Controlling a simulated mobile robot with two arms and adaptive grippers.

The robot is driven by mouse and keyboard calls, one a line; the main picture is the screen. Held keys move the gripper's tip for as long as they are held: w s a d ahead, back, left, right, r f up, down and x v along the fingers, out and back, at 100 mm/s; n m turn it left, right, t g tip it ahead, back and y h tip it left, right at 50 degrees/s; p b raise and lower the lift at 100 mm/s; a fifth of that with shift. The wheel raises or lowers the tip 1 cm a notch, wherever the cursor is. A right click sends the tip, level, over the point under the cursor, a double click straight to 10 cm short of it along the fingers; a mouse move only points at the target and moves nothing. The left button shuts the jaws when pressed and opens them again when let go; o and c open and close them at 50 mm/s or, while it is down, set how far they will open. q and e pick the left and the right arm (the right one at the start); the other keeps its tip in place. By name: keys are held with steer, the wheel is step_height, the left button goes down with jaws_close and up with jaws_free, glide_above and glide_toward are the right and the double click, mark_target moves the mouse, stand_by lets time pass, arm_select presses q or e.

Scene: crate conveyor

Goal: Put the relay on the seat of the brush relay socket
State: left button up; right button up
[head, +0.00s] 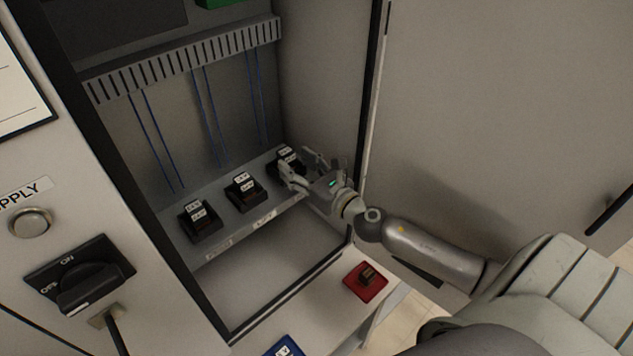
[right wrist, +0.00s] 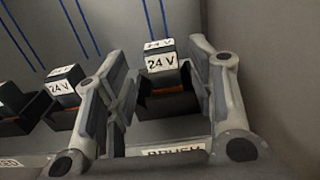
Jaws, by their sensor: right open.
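The brush relay socket (right wrist: 170,104) is the black seat behind a label reading BRUSH in the right wrist view. A relay (right wrist: 160,62) with white 24 V labels sits at this socket; whether it is fully seated is hard to tell. In the head view this relay (head: 287,152) is the rightmost on the cabinet shelf. My right gripper (head: 298,163) is open, its fingers on either side of the relay, with visible gaps in the wrist view. My left gripper is out of view.
Two more sockets with labelled relays (head: 243,186) (head: 199,212) stand to the left. The cabinet's side wall (head: 325,80) is close to the right.

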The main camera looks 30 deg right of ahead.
steer(key=s+b, duration=0.2)
steer(key=s, duration=0.5)
steer(key=shift+d, duration=0.45)
